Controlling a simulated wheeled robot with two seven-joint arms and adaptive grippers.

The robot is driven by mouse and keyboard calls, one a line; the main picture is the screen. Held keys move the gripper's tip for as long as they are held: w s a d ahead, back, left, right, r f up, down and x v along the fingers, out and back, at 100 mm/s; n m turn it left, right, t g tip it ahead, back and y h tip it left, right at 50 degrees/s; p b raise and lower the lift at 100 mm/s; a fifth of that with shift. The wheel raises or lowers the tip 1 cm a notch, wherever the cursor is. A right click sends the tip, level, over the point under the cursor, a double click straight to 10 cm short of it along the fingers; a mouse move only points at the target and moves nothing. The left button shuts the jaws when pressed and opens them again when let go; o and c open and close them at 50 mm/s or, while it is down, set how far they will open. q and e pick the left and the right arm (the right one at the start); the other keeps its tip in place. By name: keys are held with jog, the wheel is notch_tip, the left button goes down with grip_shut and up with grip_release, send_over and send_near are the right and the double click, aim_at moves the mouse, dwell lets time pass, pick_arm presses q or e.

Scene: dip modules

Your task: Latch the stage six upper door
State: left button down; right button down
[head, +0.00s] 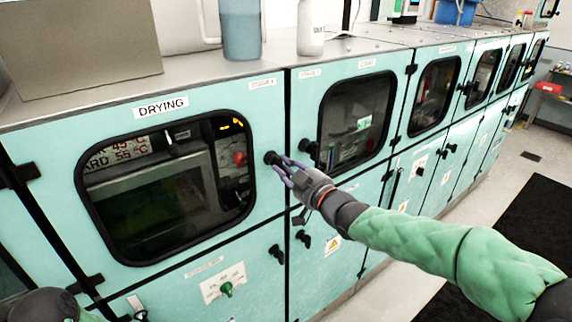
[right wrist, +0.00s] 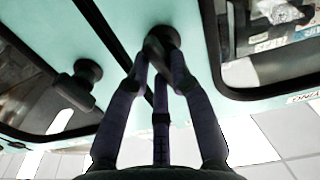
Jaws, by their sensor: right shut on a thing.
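The upper door marked DRYING (head: 62,190) is turquoise with a large dark window and looks closed in its frame. A small label at its top right corner is too small to read surely. Its black latch knob (head: 270,156) is at the right edge. My right gripper (head: 283,165) has its purple fingers shut on this knob. In the right wrist view the fingers (right wrist: 160,50) close around the black knob (right wrist: 166,36) and hide part of it. My left gripper is out of view; only a dark part of my left arm shows at the bottom left.
The neighbouring upper door's knob (head: 308,147) is close on the right, across a narrow seam. It also shows in the right wrist view (right wrist: 78,82). Lower doors with black knobs (head: 278,254) are below. A blue jug (head: 241,30) and a white bottle (head: 311,27) stand on top.

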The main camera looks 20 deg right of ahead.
jog(key=shift+f+m+p, duration=0.1)
jog(key=shift+m+p, duration=0.25)
jog(key=shift+m, duration=0.65)
jog(key=c, duration=1.1)
grip_release()
jog(key=shift+s, duration=0.1)
jog(key=v, duration=1.1)
jog(key=shift+s+d, duration=0.15)
jog(key=shift+s, duration=0.25)
